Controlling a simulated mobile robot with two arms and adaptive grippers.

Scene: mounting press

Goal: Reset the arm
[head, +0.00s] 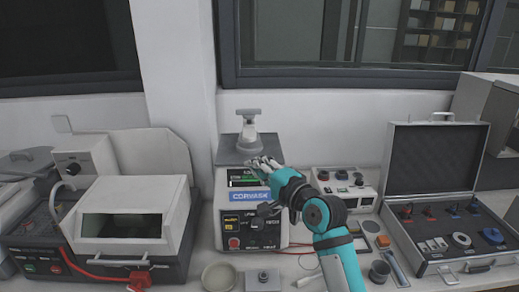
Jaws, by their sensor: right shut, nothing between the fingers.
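My right arm reaches in from the lower right, teal and black. Its gripper (264,165) is shut and empty. In the picture it lies over the upper front of the mounting press (229,235), near the small display and the blue label. I cannot tell whether it touches the press. The press has a dark top plate with a pale post and knob (249,122) standing on it. A control panel with a red button is on its lower front. My left gripper is not in view.
A white hooded machine (130,205) stands at the left. A small control box (345,183) is right of the press. An open black case (437,165) with tools stands at the right. A bowl (219,277) and a dark cup (379,271) sit near the front edge.

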